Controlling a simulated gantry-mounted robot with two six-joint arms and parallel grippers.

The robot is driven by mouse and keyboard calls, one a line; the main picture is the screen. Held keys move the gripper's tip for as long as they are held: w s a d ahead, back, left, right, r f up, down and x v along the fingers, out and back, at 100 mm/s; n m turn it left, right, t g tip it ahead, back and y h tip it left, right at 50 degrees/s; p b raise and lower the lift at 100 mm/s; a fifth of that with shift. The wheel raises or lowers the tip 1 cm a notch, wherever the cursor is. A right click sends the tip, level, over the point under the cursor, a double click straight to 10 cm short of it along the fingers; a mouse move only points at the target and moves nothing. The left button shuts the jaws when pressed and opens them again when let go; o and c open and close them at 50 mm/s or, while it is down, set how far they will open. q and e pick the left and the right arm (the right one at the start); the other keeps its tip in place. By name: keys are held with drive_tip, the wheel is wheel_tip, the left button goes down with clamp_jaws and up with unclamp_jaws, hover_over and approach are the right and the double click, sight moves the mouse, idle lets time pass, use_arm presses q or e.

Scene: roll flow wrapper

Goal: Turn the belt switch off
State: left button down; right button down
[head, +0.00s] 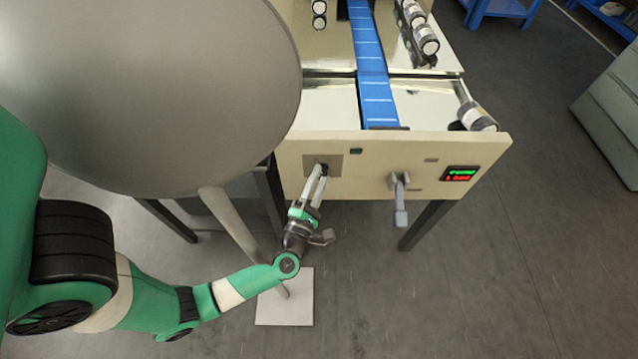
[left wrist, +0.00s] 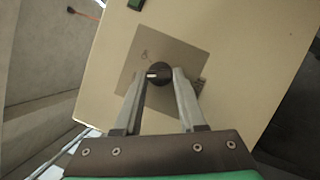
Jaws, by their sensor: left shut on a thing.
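The belt switch is a dark round knob (left wrist: 158,74) with a white mark, on a grey square plate on the beige front panel (left wrist: 235,60). In the head view the switch plate (head: 311,164) is at the panel's left part. My left gripper (left wrist: 159,76) is shut on the knob, with one finger on each side of it. The left gripper also shows in the head view (head: 319,176), reaching up to the panel from below. The knob's white mark points to the left in the left wrist view. My right gripper is not in view.
A grey lever handle (head: 399,200) sticks out of the panel right of the switch. A red and green display (head: 460,174) is at the panel's right end. A blue belt (head: 374,85) runs above. A large grey rounded body (head: 150,80) fills the upper left.

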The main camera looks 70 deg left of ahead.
use_arm(q)
drive_tip(key=shift+n+b, duration=0.3)
idle(0.4)
drive_tip(key=shift+c, duration=2.4)
unclamp_jaws()
drive_tip(key=shift+d, duration=0.15)
drive_tip(key=p+v, duration=0.2)
drive_tip(key=v, duration=0.9)
drive_tip(key=shift+f, duration=0.2)
drive_tip(key=shift+s+d, duration=0.15)
